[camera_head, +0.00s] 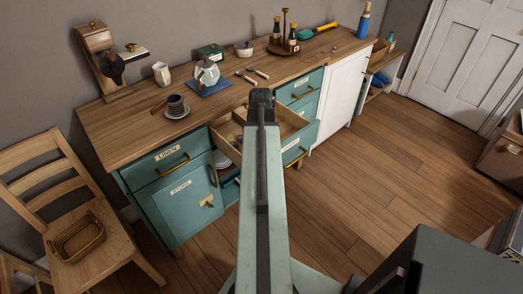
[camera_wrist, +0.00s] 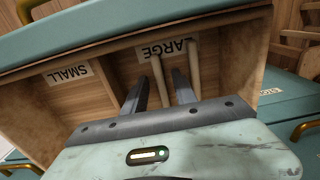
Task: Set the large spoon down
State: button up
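An open wooden drawer (camera_head: 292,122) sticks out from the teal cabinet. In the wrist view its compartments carry the labels SMALL (camera_wrist: 68,74) and LARGE (camera_wrist: 166,49). Two pale wooden handles lie in the LARGE compartment: one spoon handle (camera_wrist: 158,75) between my fingers and another handle (camera_wrist: 194,66) just right of them. Their lower ends are hidden behind my gripper, so I cannot tell which is the large spoon. My gripper (camera_wrist: 160,76) points into this compartment, its fingers apart with gaps to the handle between them. In the head view my gripper (camera_head: 262,97) is over the drawer.
A chair (camera_head: 75,215) with a basket stands left.

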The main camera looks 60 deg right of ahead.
notch_tip(320, 180, up, 12)
jog(key=p, duration=1.2)
jog(key=shift+r, duration=0.2)
jog(key=shift+f, duration=0.1)
jog(key=w+a+n, duration=0.2)
jog(key=w+a, duration=1.5)
jog(key=a, duration=0.3)
jog(key=w+a, duration=0.3)
jog(key=a, duration=1.1)
jog(key=w+a+n, duration=0.1)
jog(key=w+a, duration=0.2)
jog(key=a, duration=1.2)
jog(key=shift+a+n, duration=0.15)
jog(key=shift+n, duration=0.15)
